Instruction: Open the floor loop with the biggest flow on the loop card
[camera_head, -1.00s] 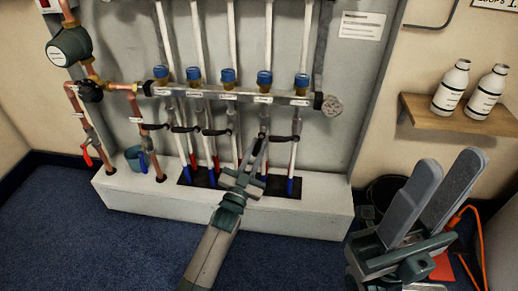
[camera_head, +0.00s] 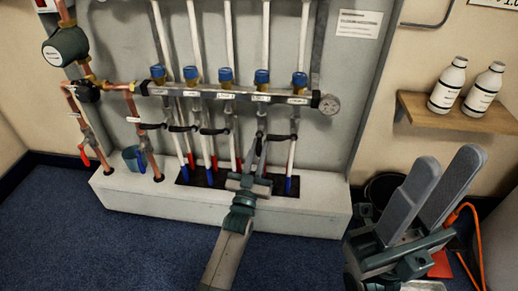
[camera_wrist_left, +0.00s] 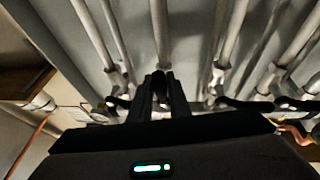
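The manifold bar (camera_head: 215,93) carries a row of blue-capped valves (camera_head: 262,76) with pipes running down below. Black lever handles (camera_head: 213,132) sit on the lower pipes; the one on the fourth pipe from the left is hidden by my left gripper. My left gripper (camera_head: 261,142) is at that fourth pipe. In the left wrist view its dark fingers (camera_wrist_left: 162,88) are close together in front of a pipe, and I cannot tell whether they hold anything. My right gripper (camera_head: 445,165) is open and empty at lower right. A white card (camera_head: 360,23) hangs upper right, its text unreadable.
A white plinth (camera_head: 125,195) runs under the pipes. A blue mug (camera_head: 133,158) stands on it at left, near copper pipes and a red lever (camera_head: 85,156). A gauge (camera_head: 329,104) ends the bar. A shelf (camera_head: 460,114) with two bottles is at right.

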